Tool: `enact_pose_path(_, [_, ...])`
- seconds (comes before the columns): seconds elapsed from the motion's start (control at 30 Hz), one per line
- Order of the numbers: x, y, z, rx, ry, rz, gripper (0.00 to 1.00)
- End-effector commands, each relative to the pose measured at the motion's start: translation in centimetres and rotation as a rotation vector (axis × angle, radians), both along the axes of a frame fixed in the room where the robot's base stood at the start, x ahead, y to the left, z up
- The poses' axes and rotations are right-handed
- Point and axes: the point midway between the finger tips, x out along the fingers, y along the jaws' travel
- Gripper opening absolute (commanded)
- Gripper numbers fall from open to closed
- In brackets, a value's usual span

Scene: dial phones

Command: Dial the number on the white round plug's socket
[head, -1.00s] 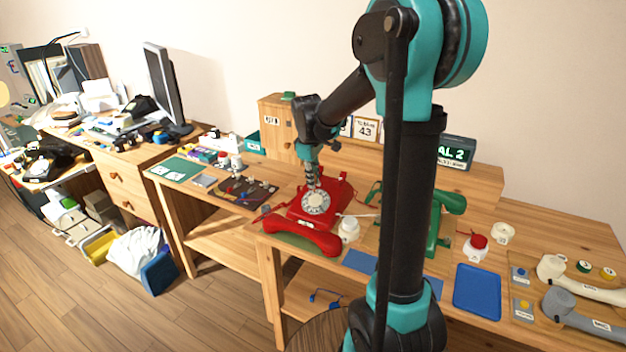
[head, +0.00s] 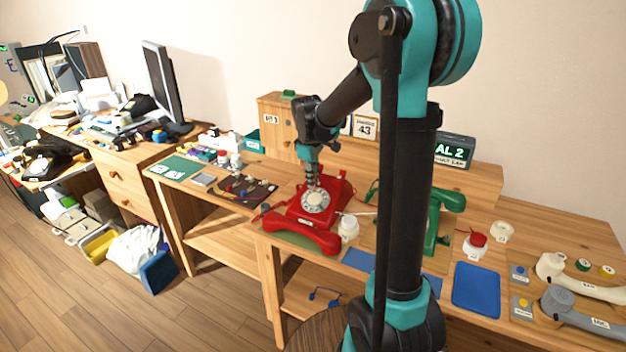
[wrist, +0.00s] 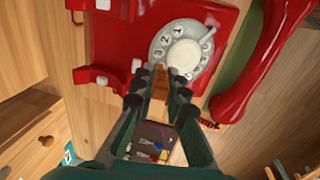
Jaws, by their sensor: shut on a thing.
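The red dial phone (head: 327,215) stands on the near table, with its pale rotary dial (head: 315,201) facing up. In the wrist view the dial (wrist: 187,52) shows numbers around a cream hub. My gripper (wrist: 160,77) is at the dial's edge; it also shows in the head view (head: 313,182). It is shut on a small brown, wood-like piece (wrist: 159,84), mostly hidden by the fingers. I cannot tell whether its tip sits in a finger hole. A white round object (head: 349,228) stands right of the phone. A white round piece (head: 503,231) lies further right. Their labels are too small to read.
A green phone (head: 436,222) stands to the right, partly behind my arm. A red-and-white round piece (head: 476,244), a blue tray (head: 476,289) and pale and grey handsets (head: 580,307) lie further right. A card reading 43 (head: 365,128) and a display (head: 454,151) stand behind.

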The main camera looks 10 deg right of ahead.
Motion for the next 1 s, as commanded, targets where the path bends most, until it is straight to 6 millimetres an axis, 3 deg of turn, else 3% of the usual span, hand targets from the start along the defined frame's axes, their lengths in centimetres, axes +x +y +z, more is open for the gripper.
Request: enact_pose_path(1.0, [-1.0, -2.1, 0.2, 0.000, 0.000, -0.001, 0.00])
